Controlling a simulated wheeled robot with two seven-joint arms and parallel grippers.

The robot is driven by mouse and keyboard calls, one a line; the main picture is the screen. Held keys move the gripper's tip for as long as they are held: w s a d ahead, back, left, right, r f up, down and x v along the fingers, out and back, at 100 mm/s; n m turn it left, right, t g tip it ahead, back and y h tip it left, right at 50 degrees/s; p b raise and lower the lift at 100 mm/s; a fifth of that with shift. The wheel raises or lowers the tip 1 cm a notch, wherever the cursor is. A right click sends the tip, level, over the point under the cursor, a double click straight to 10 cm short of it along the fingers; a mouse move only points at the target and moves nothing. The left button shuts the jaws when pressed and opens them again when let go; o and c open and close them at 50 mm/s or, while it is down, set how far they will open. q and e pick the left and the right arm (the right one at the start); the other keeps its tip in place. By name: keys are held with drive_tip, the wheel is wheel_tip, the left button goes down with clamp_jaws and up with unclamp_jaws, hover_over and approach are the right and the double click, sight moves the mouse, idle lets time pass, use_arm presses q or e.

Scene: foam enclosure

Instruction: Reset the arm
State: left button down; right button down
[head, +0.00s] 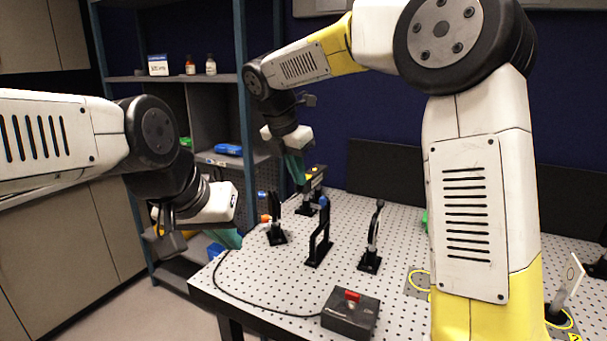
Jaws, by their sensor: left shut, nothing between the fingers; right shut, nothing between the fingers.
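My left arm comes in from the left, and its gripper (230,239) with teal fingers is shut and empty just left of the table's back-left edge. My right arm rises at the right, bends at the top and reaches across to the left. Its gripper (298,176) points down with teal fingers, shut and empty, over the far left end of the perforated table (270,285). Black clamp-like fixtures stand close below it, and I cannot tell whether the fingertips touch any of them.
Black upright fixtures (319,240) stand on the table, with another (371,245) to their right. A black box with a red button (350,312) sits at the front edge, its cable curving left. A shelf unit (215,79) holds bottles behind. A tilted plate (567,285) stands at right.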

drive_tip(key=s+d+f+m+t+y, duration=0.1)
drive_tip(key=s+d+m+y, duration=0.1)
drive_tip(key=s+d+m, duration=0.7)
drive_tip(key=s+d+f+m+t+y, duration=0.1)
drive_tip(key=s+d+m+y, duration=0.1)
drive_tip(key=s+d+m, duration=0.7)
drive_tip(key=s+m, duration=0.5)
drive_tip(key=m, duration=0.5)
drive_tip(key=shift+s+d+f+t+y, duration=0.2)
drive_tip(key=shift+s+t+y, duration=0.1)
drive_tip(key=shift+t, duration=0.1)
drive_tip(key=shift+r, duration=0.1)
